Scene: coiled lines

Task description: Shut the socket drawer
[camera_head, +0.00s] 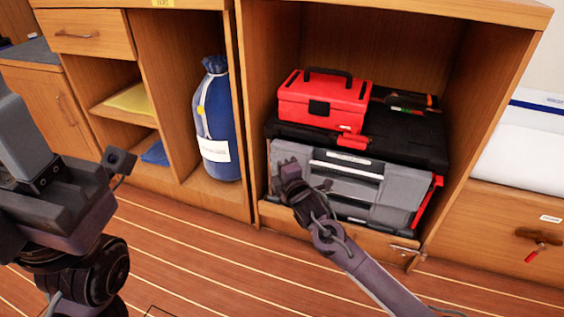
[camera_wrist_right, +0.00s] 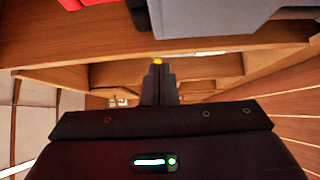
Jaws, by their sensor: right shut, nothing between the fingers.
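No label marks the socket drawer, and I cannot tell for sure which part it is. A low wooden front with a metal latch (camera_head: 404,250) runs along the bottom of the right cabinet bay. Above it stands a grey tool case (camera_head: 385,192) with a pale handle bar and red side. My right gripper (camera_head: 287,170) is at the left part of the grey case's front, shut and empty; contact cannot be told. In the right wrist view the closed fingers (camera_wrist_right: 158,80) point at wooden edges. My left arm shows at the left, its fingers out of sight.
A red toolbox (camera_head: 322,98) sits on a black case (camera_head: 412,135) above the grey case. A blue bag (camera_head: 217,125) stands in the left bay. A wooden drawer (camera_head: 88,33) is at upper left. The plank floor (camera_head: 190,265) in front is clear.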

